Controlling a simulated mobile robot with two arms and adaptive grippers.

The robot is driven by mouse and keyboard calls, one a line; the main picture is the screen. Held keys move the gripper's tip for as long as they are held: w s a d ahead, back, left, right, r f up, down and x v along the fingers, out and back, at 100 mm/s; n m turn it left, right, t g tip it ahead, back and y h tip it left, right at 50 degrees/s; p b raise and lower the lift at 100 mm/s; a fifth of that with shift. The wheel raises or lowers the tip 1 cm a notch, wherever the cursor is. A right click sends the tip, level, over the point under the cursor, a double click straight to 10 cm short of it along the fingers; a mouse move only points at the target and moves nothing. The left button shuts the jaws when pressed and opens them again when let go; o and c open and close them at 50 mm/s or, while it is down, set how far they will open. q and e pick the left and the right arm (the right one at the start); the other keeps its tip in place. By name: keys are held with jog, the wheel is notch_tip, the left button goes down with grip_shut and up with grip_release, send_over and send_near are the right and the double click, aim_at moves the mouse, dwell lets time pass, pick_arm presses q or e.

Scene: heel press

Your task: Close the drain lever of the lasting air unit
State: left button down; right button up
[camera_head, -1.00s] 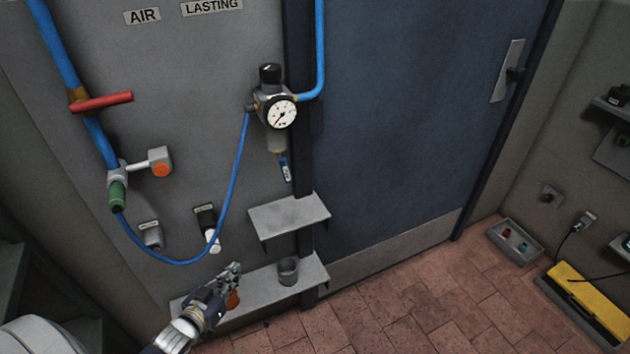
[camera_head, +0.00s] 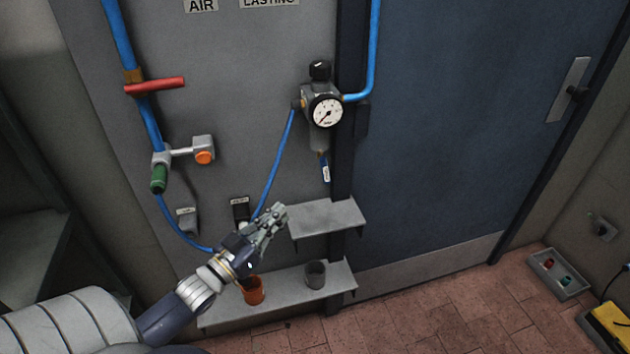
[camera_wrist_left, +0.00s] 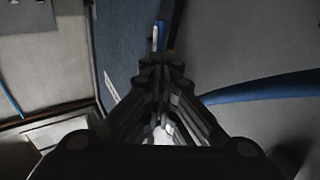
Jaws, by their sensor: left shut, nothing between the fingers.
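The lasting air unit (camera_head: 322,105) is on the grey panel, with a black knob on top, a round dial and a grey bowl below. Its drain lever (camera_head: 325,170), small and blue with a pale tag, hangs down under the bowl. In the left wrist view a small pale and blue piece (camera_wrist_left: 155,36), probably this lever, shows just beyond the fingertips. My left gripper (camera_head: 275,213) is shut and empty, below and left of the lever and apart from it. It also shows in the left wrist view (camera_wrist_left: 162,66). My right gripper is not in view.
A grey upper shelf (camera_head: 328,219) lies just right of my left gripper. A lower shelf (camera_head: 335,284) holds an orange cup (camera_head: 252,291) and a grey cup (camera_head: 315,274). A blue hose (camera_head: 275,165) runs close by the gripper. A red-handled valve (camera_head: 155,86) is at upper left.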

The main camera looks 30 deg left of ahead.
aim_at(323, 174)
pick_arm(q)
jog(key=w, duration=0.4)
jog(key=w+d+r+p, duration=0.1)
jog(key=w, duration=0.4)
jog(key=w+r+p, duration=0.1)
jog(key=w, duration=0.3)
jog(key=shift+w+d, duration=0.3)
jog(key=shift+w, duration=0.1)
